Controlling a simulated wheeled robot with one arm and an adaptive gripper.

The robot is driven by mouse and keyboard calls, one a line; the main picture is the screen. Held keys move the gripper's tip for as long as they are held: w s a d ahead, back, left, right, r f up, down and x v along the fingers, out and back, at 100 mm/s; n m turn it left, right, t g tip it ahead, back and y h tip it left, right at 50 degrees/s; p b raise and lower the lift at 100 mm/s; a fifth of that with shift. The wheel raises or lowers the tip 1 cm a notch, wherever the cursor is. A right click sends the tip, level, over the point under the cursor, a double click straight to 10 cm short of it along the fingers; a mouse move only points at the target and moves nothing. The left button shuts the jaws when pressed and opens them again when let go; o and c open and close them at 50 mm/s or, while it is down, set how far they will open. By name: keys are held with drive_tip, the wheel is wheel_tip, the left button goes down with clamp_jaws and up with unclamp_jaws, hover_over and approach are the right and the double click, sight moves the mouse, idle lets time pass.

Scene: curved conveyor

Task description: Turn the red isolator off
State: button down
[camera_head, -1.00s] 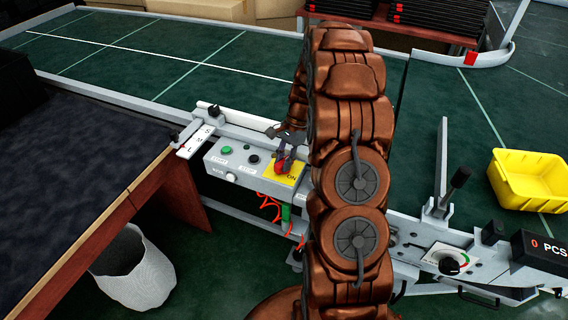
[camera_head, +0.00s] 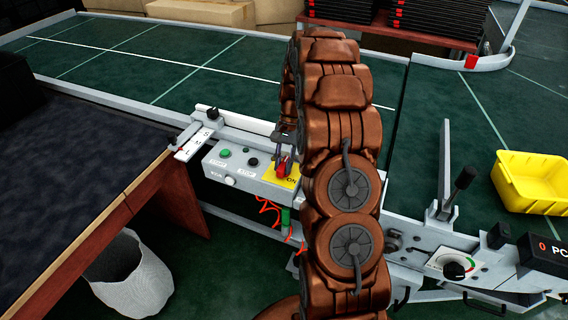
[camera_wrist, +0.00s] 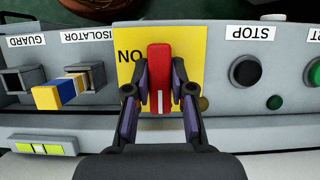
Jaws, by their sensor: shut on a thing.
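The red isolator (camera_wrist: 159,75) is a red handle on a yellow plate (camera_wrist: 190,42) of the grey control box. In the wrist view its long side runs up and down the picture, and a white mark shows at its lower end. The word "ON" stands beside it. My gripper (camera_wrist: 159,97) is shut on the handle, one finger on each side. In the head view the red handle (camera_head: 284,167) shows on the box, close to my arm, which hides part of the plate and the box's right end.
A black STOP button (camera_wrist: 245,71) and a green button (camera_wrist: 315,73) sit beside the plate. A blue and yellow plug (camera_wrist: 60,93) is on the other side. A yellow bin (camera_head: 532,182), a lever (camera_head: 458,188) and a dark table (camera_head: 75,185) stand apart from it.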

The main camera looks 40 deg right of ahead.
drive_tip(key=shift+w, duration=0.1)
drive_tip(key=c, duration=1)
unclamp_jaws()
drive_tip(key=v, duration=1.2)
